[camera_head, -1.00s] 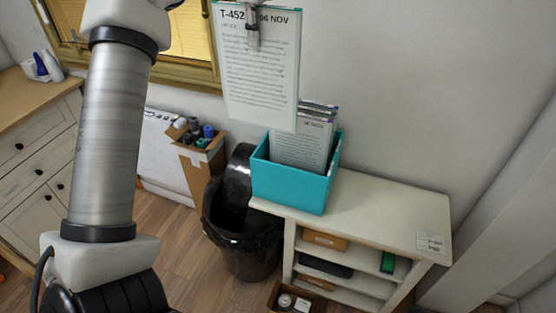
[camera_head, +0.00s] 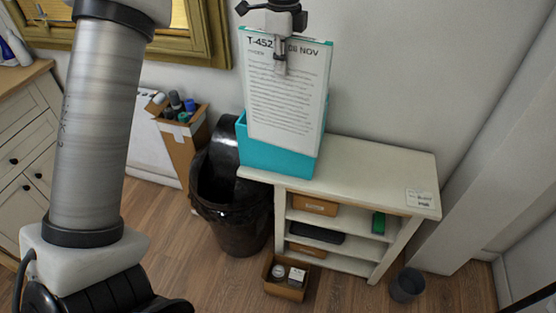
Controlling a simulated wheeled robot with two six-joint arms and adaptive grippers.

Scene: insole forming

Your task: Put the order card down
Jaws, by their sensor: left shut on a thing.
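The order card (camera_head: 287,105) is a white printed sheet with a teal edge, headed "T-452" and "06 NOV". My left gripper (camera_head: 281,62) is shut on its top edge, and the card hangs upright below it. The card is in front of the teal box (camera_head: 270,160) in the picture and covers most of it, including the cards seen inside it before. I cannot tell whether the card touches the box. My right gripper does not show.
A carton of rolls (camera_head: 180,125), a small floor box (camera_head: 287,278) and a grey cup (camera_head: 407,285) are nearby.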

